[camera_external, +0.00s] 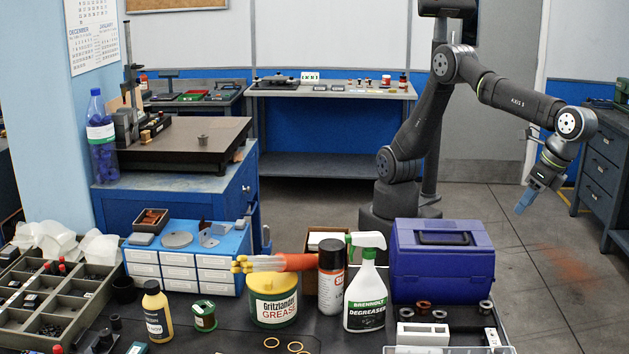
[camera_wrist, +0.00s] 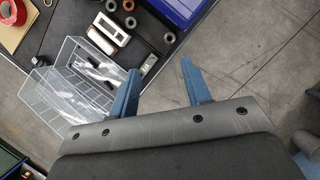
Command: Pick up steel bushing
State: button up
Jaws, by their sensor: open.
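Several small ring-shaped bushings lie on the dark bench top in front of the blue toolbox. A steel-coloured bushing (camera_external: 486,307) stands apart at the right; it also shows in the wrist view (camera_wrist: 169,37). Another grey bushing (camera_external: 440,315) and a copper-coloured one (camera_external: 423,307) sit in a group further left. Which one is the task's steel bushing I cannot tell. My gripper (camera_external: 525,202) hangs in the air to the right of the bench, clear of the bushings. Its blue fingers (camera_wrist: 160,70) are wide apart with nothing between them.
The blue toolbox (camera_external: 442,262) stands behind the bushings. A white block (camera_external: 422,334) and a clear plastic bin (camera_wrist: 75,85) lie at the bench front. A degreaser bottle (camera_external: 366,290) and grease tub (camera_external: 273,302) stand to the left. The floor under my gripper is clear.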

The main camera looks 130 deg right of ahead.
notch_tip(320, 180, down, 14)
jog(key=s, duration=0.1)
send_over(490, 305)
jog(key=f, duration=1.1)
jog(key=shift+w+a+f, duration=0.15)
jog(key=shift+a+f, duration=0.15)
jog(key=shift+f, duration=0.05)
jog(key=f, duration=0.4)
jog(key=shift+d, duration=0.25)
jog(key=shift+d+f, duration=0.25)
jog(key=shift+f, duration=0.35)
jog(key=c, duration=0.8)
